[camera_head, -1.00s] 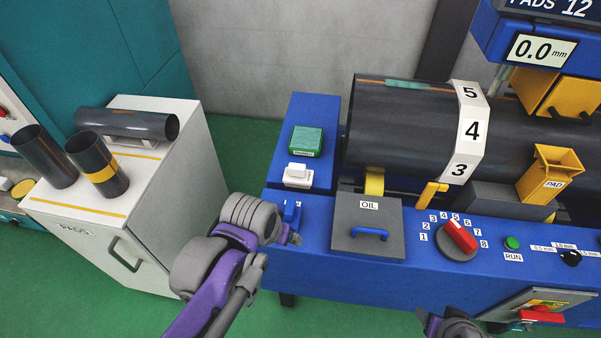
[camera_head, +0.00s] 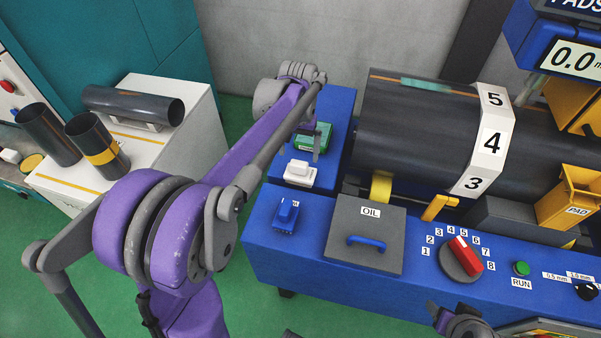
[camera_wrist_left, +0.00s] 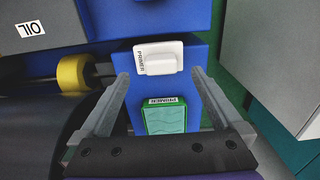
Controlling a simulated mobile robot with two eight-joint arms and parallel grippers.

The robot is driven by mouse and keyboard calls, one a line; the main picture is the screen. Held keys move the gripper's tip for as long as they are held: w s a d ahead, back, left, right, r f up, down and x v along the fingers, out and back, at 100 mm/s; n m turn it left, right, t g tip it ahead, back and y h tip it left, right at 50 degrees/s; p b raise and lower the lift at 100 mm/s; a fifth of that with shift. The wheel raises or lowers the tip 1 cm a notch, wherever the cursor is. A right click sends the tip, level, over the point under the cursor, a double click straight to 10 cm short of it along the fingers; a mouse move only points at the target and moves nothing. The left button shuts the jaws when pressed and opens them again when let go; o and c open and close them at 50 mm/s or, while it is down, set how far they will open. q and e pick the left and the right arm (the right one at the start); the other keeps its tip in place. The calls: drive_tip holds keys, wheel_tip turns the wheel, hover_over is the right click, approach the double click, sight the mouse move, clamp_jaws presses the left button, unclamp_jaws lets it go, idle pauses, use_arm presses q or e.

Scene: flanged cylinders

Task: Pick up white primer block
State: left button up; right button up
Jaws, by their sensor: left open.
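The white primer block (camera_head: 300,173) stands on the blue bench left of the big dark cylinder. It also shows in the left wrist view (camera_wrist_left: 158,60), labelled PRIMER, just beyond and between the fingertips. My left gripper (camera_head: 314,148) is open and empty, above the green primer box (camera_head: 322,130), behind the block. In the left wrist view the green box (camera_wrist_left: 167,118) lies between the open fingers (camera_wrist_left: 159,78). The fingers do not appear to touch the block. Part of my right gripper (camera_head: 445,318) shows at the bottom edge; its jaws are unclear.
A blue block (camera_head: 286,214) and the grey OIL lid (camera_head: 367,235) lie in front. The large dark cylinder (camera_head: 420,125) with a numbered white band stands right of the primer area. A white cabinet (camera_head: 190,140) with several dark tubes is at left.

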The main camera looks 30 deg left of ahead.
sight(299, 163)
use_arm(q)
drive_tip(key=f, duration=0.6)
drive_tip(key=shift+w+a+f, duration=0.15)
drive_tip(key=shift+w+f, duration=0.1)
drive_tip(key=shift+w, duration=0.1)
drive_tip(key=shift+c, duration=0.3)
clamp_jaws()
wheel_tip(299, 163, up, 10)
drive_tip(key=shift+r, duration=0.1)
drive_tip(key=c, duration=0.6)
unclamp_jaws()
drive_tip(key=c, duration=0.6)
